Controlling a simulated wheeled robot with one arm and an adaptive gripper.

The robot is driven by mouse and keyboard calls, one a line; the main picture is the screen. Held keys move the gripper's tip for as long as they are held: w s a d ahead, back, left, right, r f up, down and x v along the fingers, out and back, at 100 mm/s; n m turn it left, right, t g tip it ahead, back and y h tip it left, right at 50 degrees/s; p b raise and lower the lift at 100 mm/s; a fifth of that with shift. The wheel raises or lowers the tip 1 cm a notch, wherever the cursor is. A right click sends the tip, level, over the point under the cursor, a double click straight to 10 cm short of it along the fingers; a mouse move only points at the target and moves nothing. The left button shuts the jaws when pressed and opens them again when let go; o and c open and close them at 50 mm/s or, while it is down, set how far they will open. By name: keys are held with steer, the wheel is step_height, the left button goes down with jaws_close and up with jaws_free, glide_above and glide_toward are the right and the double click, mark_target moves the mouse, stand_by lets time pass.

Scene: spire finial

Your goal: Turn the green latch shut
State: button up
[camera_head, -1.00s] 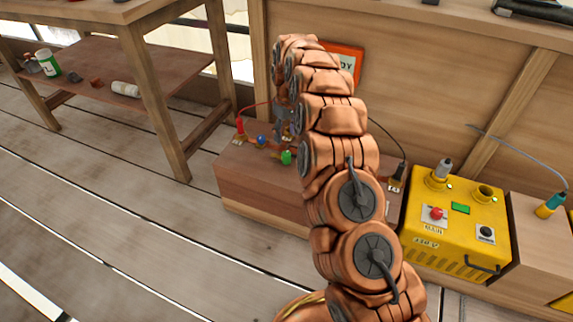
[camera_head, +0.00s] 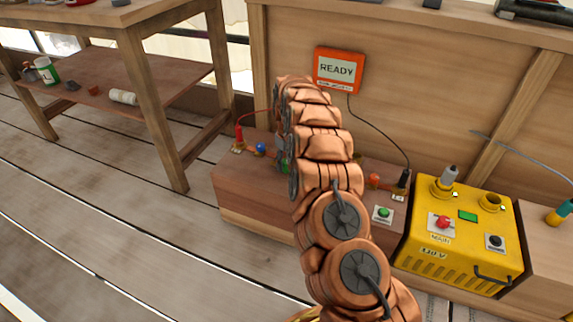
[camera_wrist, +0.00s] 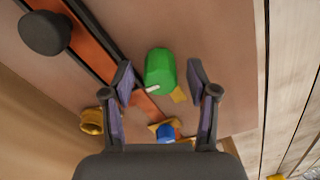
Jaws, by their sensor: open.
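The green latch (camera_wrist: 160,72) is a rounded green knob on the wooden box top in the wrist view, with a small white mark and a yellow plate (camera_wrist: 179,96) beside it. My gripper (camera_wrist: 160,84) is open, one finger on each side of the latch, with a gap showing on both sides. In the head view my arm covers most of the gripper, and only a bit of green (camera_head: 284,164) shows by it.
A blue knob (camera_head: 260,150) and a red plug (camera_head: 239,137) stand left of my arm on the box (camera_head: 245,187). An orange knob (camera_head: 374,181), black plug (camera_head: 404,179) and yellow power unit (camera_head: 455,250) are right. A sign (camera_head: 340,69) reads READY.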

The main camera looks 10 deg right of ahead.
steer(key=shift+c, duration=0.2)
jaws_close()
stand_by(0.3)
